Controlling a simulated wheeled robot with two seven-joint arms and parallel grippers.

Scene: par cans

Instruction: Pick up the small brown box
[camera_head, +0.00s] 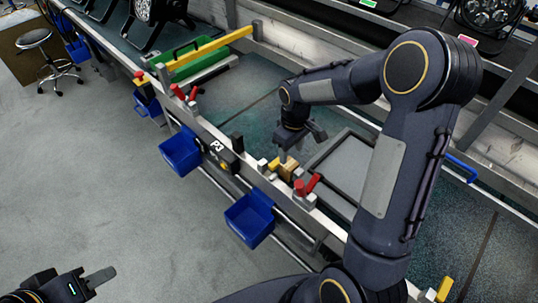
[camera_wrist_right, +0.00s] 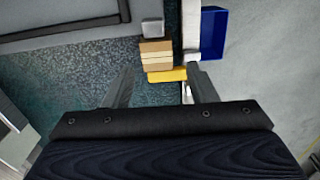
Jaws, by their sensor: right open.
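The small brown box (camera_head: 288,170) sits at the front edge of the workbench in the head view, partly hidden by my right gripper. In the right wrist view the box (camera_wrist_right: 155,55) shows light and dark brown bands, just beyond the fingertips and between their lines. My right gripper (camera_head: 290,152) is open and empty above the box, fingers pointing down; it also shows in the wrist view (camera_wrist_right: 159,72). My left gripper (camera_head: 108,276) is at the lower left over the floor, far from the bench; only part of it shows.
A yellow piece (camera_wrist_right: 166,76) lies close to the box on the near side, a grey block (camera_wrist_right: 153,28) on the far side. A red-handled clamp (camera_head: 306,186), a grey tray (camera_head: 340,170) and blue bins (camera_head: 250,218) (camera_head: 180,152) are around it. The floor is open.

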